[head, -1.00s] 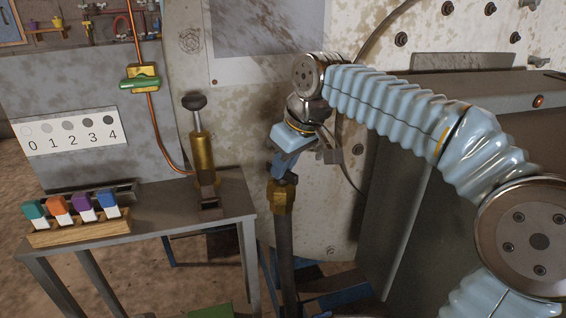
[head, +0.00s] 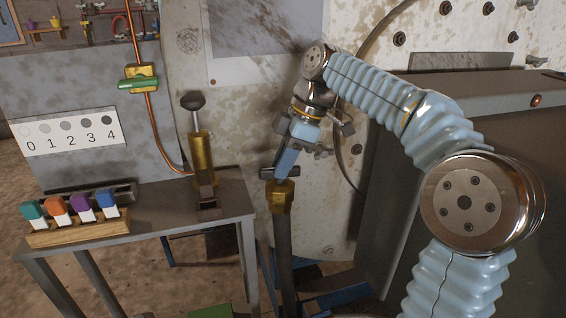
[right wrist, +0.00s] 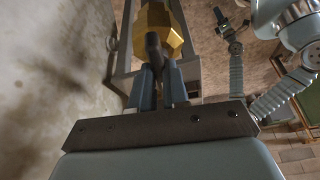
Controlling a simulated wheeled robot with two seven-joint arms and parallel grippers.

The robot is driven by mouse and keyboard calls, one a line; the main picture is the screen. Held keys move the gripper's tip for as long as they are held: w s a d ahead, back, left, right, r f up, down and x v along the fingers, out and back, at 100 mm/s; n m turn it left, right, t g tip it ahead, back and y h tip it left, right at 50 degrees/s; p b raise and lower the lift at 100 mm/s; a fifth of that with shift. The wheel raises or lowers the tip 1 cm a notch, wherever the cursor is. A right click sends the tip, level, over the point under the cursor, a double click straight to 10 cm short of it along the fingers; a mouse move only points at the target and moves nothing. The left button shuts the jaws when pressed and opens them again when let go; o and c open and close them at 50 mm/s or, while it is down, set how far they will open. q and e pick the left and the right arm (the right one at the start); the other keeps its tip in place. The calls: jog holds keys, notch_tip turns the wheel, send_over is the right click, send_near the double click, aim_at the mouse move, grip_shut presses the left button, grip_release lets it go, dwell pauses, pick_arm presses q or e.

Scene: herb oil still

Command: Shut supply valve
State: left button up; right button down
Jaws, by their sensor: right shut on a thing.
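A brass valve body (head: 282,197) sits on top of an upright grey pipe (head: 284,245) beside the bench. A dark handle (head: 268,172) shows just above the brass. My right gripper (head: 281,172) comes down on it from above, its blue fingers closed on the dark handle. In the right wrist view, the dark handle (right wrist: 153,48) lies between the two fingertips (right wrist: 160,72), with the brass body (right wrist: 158,30) beyond. The fingers hide part of the handle. My left gripper (right wrist: 223,20) shows small in the right wrist view, apart from the valve; its jaws are unclear.
A metal bench (head: 150,213) at left holds a brass hand pump (head: 201,150) and a wooden rack (head: 80,232) of coloured-capped vials. A green-handled valve (head: 139,84) sits on the copper line on the panel. A large grey cabinet (head: 440,105) stands right.

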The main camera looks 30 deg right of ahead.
jog(key=shift+n+g, duration=0.3)
jog(key=shift+n, duration=0.7)
jog(key=c, duration=1.1)
grip_release()
